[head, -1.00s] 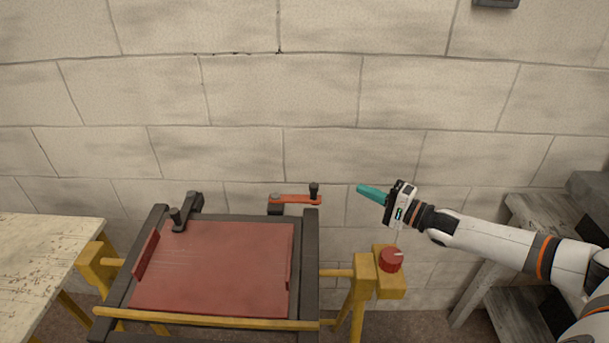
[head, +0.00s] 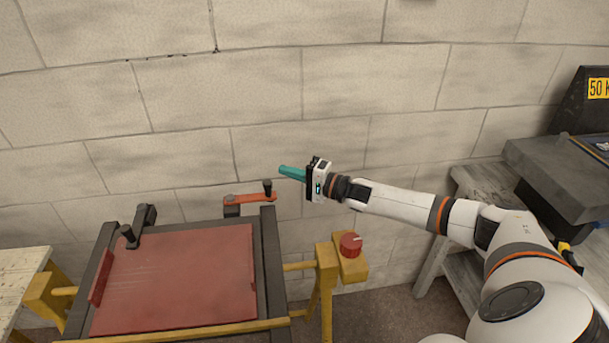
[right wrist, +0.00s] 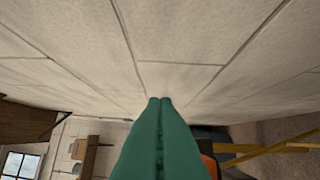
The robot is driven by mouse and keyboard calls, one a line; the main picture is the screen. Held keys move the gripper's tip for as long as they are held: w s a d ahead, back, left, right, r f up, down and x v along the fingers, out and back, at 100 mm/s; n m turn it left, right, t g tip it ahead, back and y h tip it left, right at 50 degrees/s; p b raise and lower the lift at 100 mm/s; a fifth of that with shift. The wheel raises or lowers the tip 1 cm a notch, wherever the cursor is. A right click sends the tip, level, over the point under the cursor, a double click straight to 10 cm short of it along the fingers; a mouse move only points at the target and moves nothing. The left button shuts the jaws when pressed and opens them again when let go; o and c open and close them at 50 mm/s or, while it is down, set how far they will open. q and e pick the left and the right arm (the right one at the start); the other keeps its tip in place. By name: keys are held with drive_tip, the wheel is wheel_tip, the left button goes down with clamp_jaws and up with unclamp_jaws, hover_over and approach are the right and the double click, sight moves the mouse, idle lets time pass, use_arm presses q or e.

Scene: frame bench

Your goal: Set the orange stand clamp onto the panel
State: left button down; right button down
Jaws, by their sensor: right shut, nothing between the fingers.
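The orange stand clamp (head: 250,198) is at the far right corner of the frame, with a black upright knob at its right end. Its orange arm lies roughly along the frame's back edge, beyond the panel. The dark red panel (head: 180,280) lies in the dark frame (head: 270,262). My right gripper (head: 284,170) has teal fingers, shut and empty, above and a little right of the clamp, apart from it. In the right wrist view the teal fingers (right wrist: 160,125) are pressed together and point toward the wall. My left gripper is not in view.
A dark clamp (head: 140,226) stands at the frame's far left corner. A red knob (head: 350,245) sits on the yellow stand (head: 327,262) at right. A pale table (head: 20,285) is at left, a grey bench (head: 560,165) at right. The block wall is close behind.

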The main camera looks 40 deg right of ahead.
sight(271, 181)
drive_tip(key=shift+s+a+f+p, duration=0.1)
drive_tip(key=shift+s+a+p, duration=0.15)
drive_tip(key=shift+a+p, duration=0.55)
drive_tip(key=shift+s+a+p, duration=0.25)
drive_tip(key=shift+a, duration=0.9)
drive_tip(key=shift+s+a+p, duration=0.35)
drive_tip(key=shift+s+p, duration=0.45)
